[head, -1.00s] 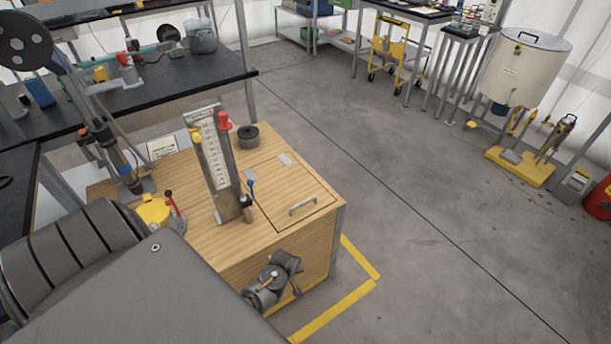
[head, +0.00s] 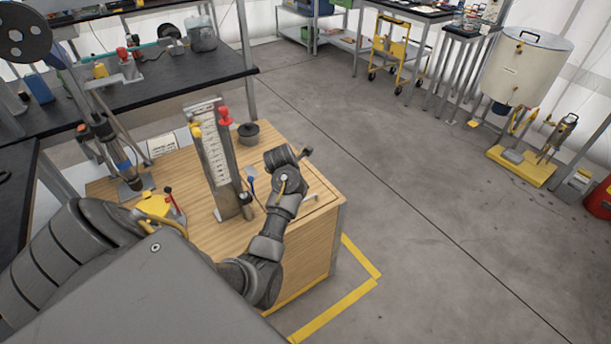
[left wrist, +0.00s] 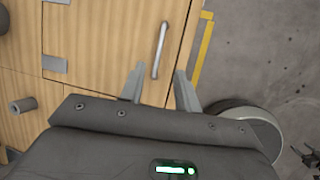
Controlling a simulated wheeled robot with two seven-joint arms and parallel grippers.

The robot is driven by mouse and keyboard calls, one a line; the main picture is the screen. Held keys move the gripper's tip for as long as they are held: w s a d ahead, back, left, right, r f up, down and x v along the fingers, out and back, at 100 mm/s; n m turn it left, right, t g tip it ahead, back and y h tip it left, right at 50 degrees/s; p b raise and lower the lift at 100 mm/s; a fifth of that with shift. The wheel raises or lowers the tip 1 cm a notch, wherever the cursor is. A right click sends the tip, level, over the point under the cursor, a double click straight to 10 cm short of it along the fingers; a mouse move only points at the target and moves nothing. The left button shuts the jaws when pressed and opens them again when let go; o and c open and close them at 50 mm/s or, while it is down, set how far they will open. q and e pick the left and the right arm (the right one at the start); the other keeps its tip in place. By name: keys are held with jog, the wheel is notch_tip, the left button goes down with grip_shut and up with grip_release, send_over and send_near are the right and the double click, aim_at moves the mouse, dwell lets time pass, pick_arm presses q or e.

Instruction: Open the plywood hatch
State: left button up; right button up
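The plywood hatch (head: 322,190) lies flat and shut in the top of the wooden cabinet (head: 300,245). My left arm covers much of it in the head view. The left wrist view shows the hatch panel (left wrist: 110,40) with grey hinges (left wrist: 55,64) on its left and a metal bar handle (left wrist: 160,50) near its right edge. My left gripper (left wrist: 158,84) is open above the hatch. Its fingertips point towards the handle, whose lower end lies in the gap between them as seen; I see no contact. The head view hides its fingers. My right gripper is not in view.
A yellow device (head: 155,205) is at the left.

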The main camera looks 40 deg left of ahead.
aim_at(307, 198)
pick_arm(q)
jog(key=b+x, duration=0.2)
jog(key=x, duration=0.7)
jog(key=shift+s, duration=0.1)
jog(key=shift+w+f+b, duration=0.3)
jog(key=shift+w+f, duration=0.05)
jog(key=shift+f, duration=0.3)
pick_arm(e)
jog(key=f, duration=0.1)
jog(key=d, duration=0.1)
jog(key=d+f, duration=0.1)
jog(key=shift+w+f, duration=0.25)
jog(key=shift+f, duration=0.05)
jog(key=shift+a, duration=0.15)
pick_arm(q)
grip_shut()
